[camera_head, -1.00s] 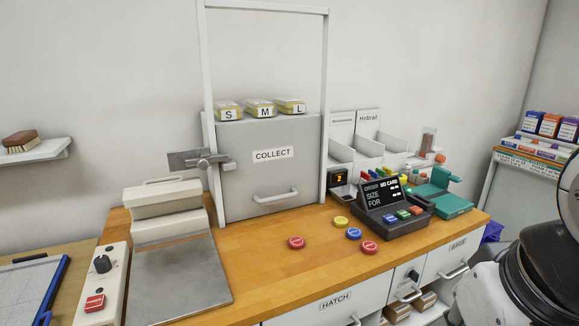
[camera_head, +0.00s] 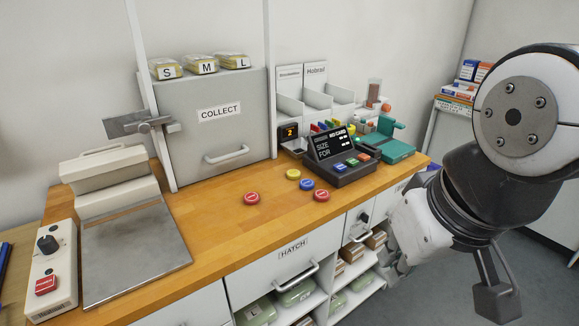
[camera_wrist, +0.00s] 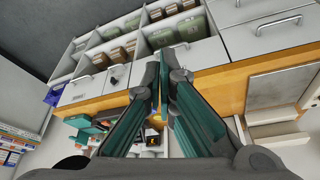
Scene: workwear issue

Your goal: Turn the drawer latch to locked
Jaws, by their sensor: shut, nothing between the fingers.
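The drawer latch appears as a small dark knob (camera_head: 363,217) on a narrow white drawer front under the counter, right of the HATCH drawer (camera_head: 292,257). It also shows as a dark spot in the wrist view (camera_wrist: 113,80); its turned position is too small to read. My gripper (camera_wrist: 165,75) is shut and empty in the wrist view, with its fingers pointing toward the counter front. The latch lies left of the fingertips there, apart from them. In the head view my arm stands at the right, and I cannot make out the fingertips.
The wooden counter (camera_head: 225,215) carries a COLLECT hatch (camera_head: 217,130), a card terminal (camera_head: 345,165) and several coloured discs. Open shelves with boxes and green packs lie below the drawers. Drawer handles, such as the HATCH one (camera_head: 298,275), jut out. Floor at the right is clear.

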